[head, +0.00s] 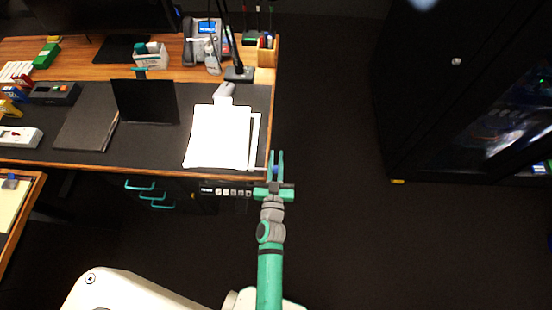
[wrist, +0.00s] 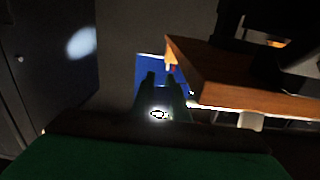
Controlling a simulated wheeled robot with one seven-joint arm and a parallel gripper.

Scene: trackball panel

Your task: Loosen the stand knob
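My gripper (head: 276,156) points away from me just off the desk's front right corner, with its two green fingers apart. A small blue patch shows between the fingers near their base; I cannot tell what it is. In the wrist view the dark fingertips (wrist: 164,76) stand apart against a blue surface (wrist: 150,66), with nothing clearly held. No stand knob can be made out with certainty. A black upright panel (head: 147,102) stands on the desk, with a small teal part (head: 140,72) behind its top edge, well left of my gripper.
The wooden desk (head: 265,95) holds a bright white sheet (head: 218,137), a lamp base (head: 239,74), a phone (head: 203,40) and a dark folder (head: 86,130). A strip of small buttons (head: 226,191) is under its front edge. A dark cabinet (head: 440,90) stands right; floor between is clear.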

